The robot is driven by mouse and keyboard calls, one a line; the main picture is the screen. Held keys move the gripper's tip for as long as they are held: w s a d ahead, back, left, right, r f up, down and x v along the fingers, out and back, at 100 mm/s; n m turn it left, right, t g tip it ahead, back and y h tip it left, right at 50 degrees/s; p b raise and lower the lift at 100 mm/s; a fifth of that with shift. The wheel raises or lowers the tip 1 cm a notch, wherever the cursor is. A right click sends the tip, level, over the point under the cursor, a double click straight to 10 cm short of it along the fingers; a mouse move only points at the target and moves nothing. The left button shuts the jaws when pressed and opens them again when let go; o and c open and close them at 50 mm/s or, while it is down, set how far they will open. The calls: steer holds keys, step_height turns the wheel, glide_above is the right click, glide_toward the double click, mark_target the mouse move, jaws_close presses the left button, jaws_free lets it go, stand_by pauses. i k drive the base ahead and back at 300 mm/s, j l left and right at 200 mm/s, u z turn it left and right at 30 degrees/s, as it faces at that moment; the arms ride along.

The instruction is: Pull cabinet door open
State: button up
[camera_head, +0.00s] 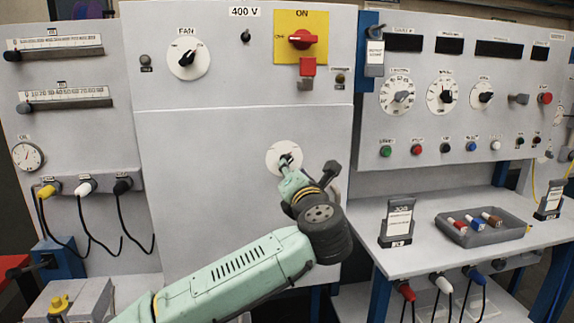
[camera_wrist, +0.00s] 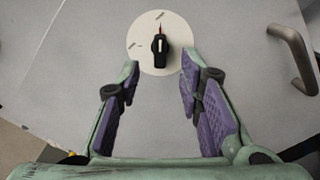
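The cabinet door (camera_head: 215,190) is a large plain grey panel below the FAN dial, and it looks closed in the head view. A round white plate with a black knob (camera_wrist: 160,46) sits on the door, its pointer upright in the wrist view. A curved grey metal handle (camera_wrist: 287,45) is to the right of the knob. In the head view my arm hides most of the handle area. My gripper (camera_wrist: 160,63) is open and empty, with its purple-padded fingers either side of the knob's lower part. I cannot tell whether they touch the plate.
A red rotary switch on a yellow plate (camera_head: 300,38) is above the door. To the right, a shelf (camera_head: 430,255) bears a grey tray (camera_head: 485,237) and sign holders. Plugged cables (camera_head: 85,188) hang at the left.

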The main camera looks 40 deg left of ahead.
mark_target(212, 177)
steer(key=u, duration=1.3)
